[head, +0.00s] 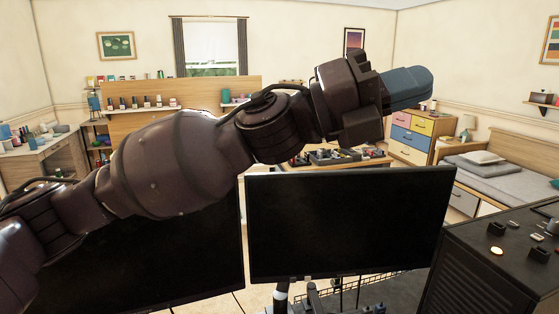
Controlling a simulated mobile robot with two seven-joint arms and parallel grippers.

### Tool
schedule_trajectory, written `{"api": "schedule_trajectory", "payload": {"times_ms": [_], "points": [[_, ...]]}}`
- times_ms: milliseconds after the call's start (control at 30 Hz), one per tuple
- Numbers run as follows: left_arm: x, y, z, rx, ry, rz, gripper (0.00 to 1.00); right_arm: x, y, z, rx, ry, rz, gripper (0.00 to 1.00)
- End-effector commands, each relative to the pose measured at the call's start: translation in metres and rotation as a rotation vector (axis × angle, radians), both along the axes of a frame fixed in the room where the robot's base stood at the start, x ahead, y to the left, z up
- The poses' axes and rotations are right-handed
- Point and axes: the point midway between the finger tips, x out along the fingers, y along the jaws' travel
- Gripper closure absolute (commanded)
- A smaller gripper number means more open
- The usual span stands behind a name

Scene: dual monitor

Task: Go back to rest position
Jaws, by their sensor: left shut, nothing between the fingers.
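My left gripper (408,87) is at the end of my left arm, which comes in from the left and reaches across the view. Its blue fingers are shut and hold nothing. It is raised above the right monitor (345,228), apart from its top edge. The left monitor (150,258) stands beside it, partly hidden behind my arm. Both screens are dark. My right gripper is not in view.
A dark console (505,255) with buttons stands at the right edge. Behind are a bed (490,165), a chest of coloured drawers (415,135), a cluttered table, shelves with small bottles and a desk at the left.

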Motion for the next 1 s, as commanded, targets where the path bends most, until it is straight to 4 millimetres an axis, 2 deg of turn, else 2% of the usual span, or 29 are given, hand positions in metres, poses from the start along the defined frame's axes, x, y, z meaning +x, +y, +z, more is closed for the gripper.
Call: {"api": "schedule_trajectory", "payload": {"times_ms": [33, 267, 467, 600, 733, 867, 1000], "points": [[0.013, 0.008, -0.006, -0.040, 0.097, 0.023, 1.00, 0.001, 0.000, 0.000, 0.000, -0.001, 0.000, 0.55], [0.072, 0.049, -0.040, -0.206, 0.489, 0.128, 1.00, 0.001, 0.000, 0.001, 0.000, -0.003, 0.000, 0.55], [0.117, 0.095, -0.091, -0.341, 0.802, 0.221, 1.00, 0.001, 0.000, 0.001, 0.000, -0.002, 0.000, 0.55], [0.141, 0.130, -0.136, -0.433, 1.001, 0.289, 1.00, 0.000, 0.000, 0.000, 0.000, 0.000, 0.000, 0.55], [0.156, 0.164, -0.185, -0.516, 1.171, 0.354, 1.00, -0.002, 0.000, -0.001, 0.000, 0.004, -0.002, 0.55], [0.163, 0.199, -0.238, -0.596, 1.326, 0.423, 1.00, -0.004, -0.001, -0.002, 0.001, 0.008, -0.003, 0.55], [0.160, 0.237, -0.298, -0.680, 1.474, 0.500, 1.00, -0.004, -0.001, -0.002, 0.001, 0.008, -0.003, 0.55]]}}
